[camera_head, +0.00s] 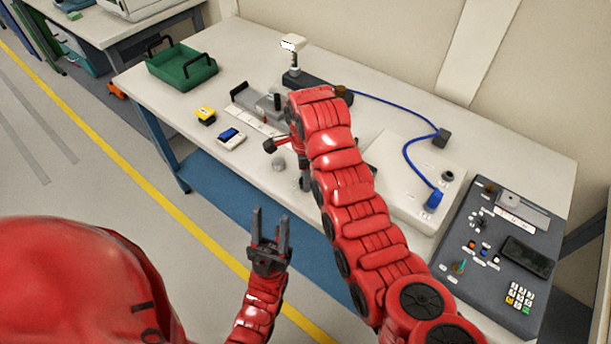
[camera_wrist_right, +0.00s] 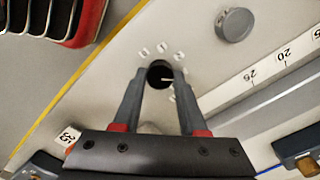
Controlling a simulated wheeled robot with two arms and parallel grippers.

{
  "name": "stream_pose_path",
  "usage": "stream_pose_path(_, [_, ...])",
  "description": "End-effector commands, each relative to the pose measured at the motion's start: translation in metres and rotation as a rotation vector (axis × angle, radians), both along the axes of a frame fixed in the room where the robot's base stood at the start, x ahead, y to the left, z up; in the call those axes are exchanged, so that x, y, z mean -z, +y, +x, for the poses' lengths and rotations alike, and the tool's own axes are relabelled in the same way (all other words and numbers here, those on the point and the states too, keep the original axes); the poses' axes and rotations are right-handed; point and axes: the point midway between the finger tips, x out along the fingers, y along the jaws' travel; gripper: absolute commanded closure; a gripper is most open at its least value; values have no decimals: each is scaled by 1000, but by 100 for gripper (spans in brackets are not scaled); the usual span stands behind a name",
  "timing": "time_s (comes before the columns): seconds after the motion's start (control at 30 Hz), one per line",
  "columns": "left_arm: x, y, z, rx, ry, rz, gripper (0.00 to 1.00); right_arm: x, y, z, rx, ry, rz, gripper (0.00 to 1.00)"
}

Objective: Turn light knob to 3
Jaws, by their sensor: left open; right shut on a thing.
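A round black light knob (camera_wrist_right: 160,77) with a thin white pointer mark sits on the pale bench top in the right wrist view. Small white number labels (camera_wrist_right: 162,48) stand around it; the pointer runs roughly rightward, and the digits are too small to read surely. My right gripper (camera_wrist_right: 160,92) is shut on the knob, one fingertip on each side. In the head view my right gripper (camera_head: 304,182) is over the bench's front part, partly behind my arm, and the knob is hidden. My left gripper (camera_head: 271,214) is open and empty, in front of the bench.
A grey round disc (camera_head: 278,163) lies beside the right gripper. A ruled rail (camera_wrist_right: 265,75) runs close by.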

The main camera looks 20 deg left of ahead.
Motion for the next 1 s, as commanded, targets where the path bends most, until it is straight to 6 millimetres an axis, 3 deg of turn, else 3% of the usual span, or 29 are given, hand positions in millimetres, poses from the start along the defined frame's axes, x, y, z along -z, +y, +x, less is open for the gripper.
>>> stream_pose_path(0.23, [0, 0, 0, 0, 0, 0, 53, 0, 0, 0, -1, 0, 0, 100])
stream_pose_path(0.27, [0, 0, 0, 0, 0, 0, 53, 0, 0, 0, -1, 0, 0, 57])
stream_pose_path(0.43, [0, 0, 0, 0, 0, 0, 53, 0, 0, 0, -2, 0, 0, 29])
stream_pose_path(0.77, [-4, 0, 0, 0, 0, 0, 53, -4, 0, 0, -1, 0, 0, 29])
stream_pose_path(1.0, [-35, 0, 0, 0, 0, 0, 53, -45, -1, 1, -1, 2, 1, 29])
